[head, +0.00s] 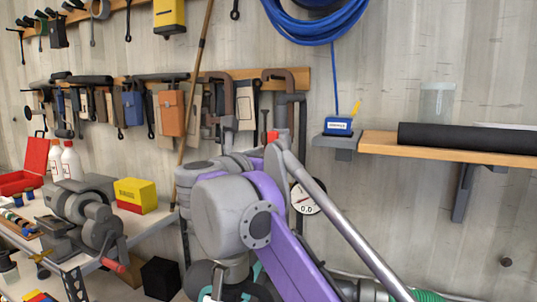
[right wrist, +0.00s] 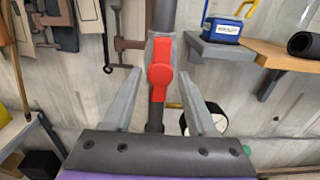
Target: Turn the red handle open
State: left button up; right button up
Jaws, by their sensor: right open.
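The red handle (right wrist: 160,74) is in the middle of the right wrist view. It has a round hub and stands upright, in line with a dark vertical pipe (right wrist: 155,118) behind it. My right gripper (right wrist: 160,72) is open, with one grey finger on each side of the handle. Gaps show between the fingers and the handle, and I see no contact. In the head view only a small red part of the handle (head: 272,136) shows above my grey and purple right arm, which hides the rest. My left gripper is not in view.
A round gauge (head: 306,198) is just right of my arm. A wooden shelf (head: 400,143) with a black roll (head: 465,137) is at the right. Clamps and tools hang behind. A workbench with a yellow box (head: 136,193) and a grey machine (head: 88,215) is at the left.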

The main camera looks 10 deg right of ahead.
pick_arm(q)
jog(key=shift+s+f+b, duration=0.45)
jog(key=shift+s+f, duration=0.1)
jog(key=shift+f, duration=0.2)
pick_arm(e)
jog(key=v, duration=1)
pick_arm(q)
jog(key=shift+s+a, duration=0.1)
